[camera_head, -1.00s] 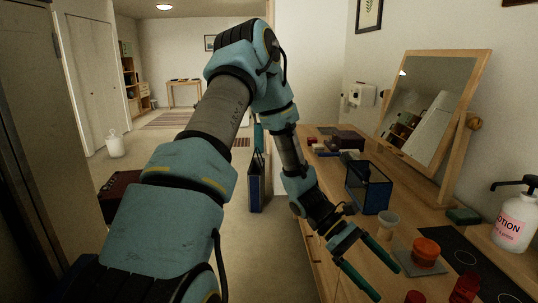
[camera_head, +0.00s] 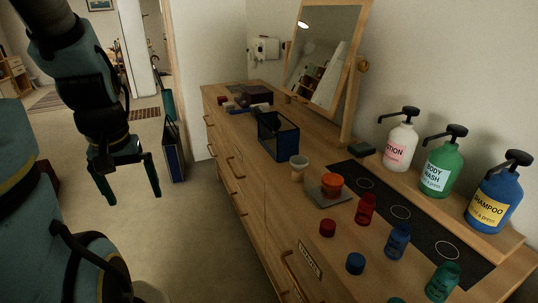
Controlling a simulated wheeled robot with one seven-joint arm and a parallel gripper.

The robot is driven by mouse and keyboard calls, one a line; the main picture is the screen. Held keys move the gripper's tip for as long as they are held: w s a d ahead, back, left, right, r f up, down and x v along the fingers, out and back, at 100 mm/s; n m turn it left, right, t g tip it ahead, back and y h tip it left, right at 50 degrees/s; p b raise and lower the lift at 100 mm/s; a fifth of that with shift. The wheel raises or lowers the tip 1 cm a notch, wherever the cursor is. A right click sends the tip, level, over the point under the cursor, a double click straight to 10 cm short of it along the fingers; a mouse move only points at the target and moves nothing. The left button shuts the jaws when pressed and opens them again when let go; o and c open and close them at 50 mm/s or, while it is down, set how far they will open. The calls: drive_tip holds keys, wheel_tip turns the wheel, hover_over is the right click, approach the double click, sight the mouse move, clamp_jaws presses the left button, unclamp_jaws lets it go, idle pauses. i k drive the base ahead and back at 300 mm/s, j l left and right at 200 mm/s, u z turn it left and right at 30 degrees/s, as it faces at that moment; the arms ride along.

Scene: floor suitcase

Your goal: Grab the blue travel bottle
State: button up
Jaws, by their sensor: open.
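The small blue travel bottle (camera_head: 397,242) stands upright on the wooden dresser top (camera_head: 237,125), between a red bottle (camera_head: 366,209) and a green bottle (camera_head: 442,282). A round blue cap (camera_head: 355,263) lies apart from it, nearer the dresser's front edge. My gripper (camera_head: 132,196) is at the left of the picture, above the floor and well away from the bottle. Its two green fingers point down, spread apart, with nothing between them.
Large lotion (camera_head: 400,147), body wash (camera_head: 442,163) and shampoo (camera_head: 494,196) pump bottles stand on a raised shelf behind. A red cap (camera_head: 327,228), orange jar (camera_head: 331,185), cup (camera_head: 298,167), mesh bin (camera_head: 279,137) and mirror (camera_head: 320,55) share the dresser. Open floor lies left.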

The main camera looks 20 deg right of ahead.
sight(399, 236)
drive_tip(key=z, duration=1.05)
drive_tip(key=i+j+z, duration=0.2)
drive_tip(key=z, duration=0.2)
drive_tip(key=i+j+z, duration=0.1)
drive_tip(key=j+z, duration=0.8)
drive_tip(key=j, duration=0.6)
drive_tip(key=i+j, duration=0.1)
drive_tip(key=j, duration=0.55)
drive_tip(key=i+l, duration=0.2)
drive_tip(key=i, duration=0.3)
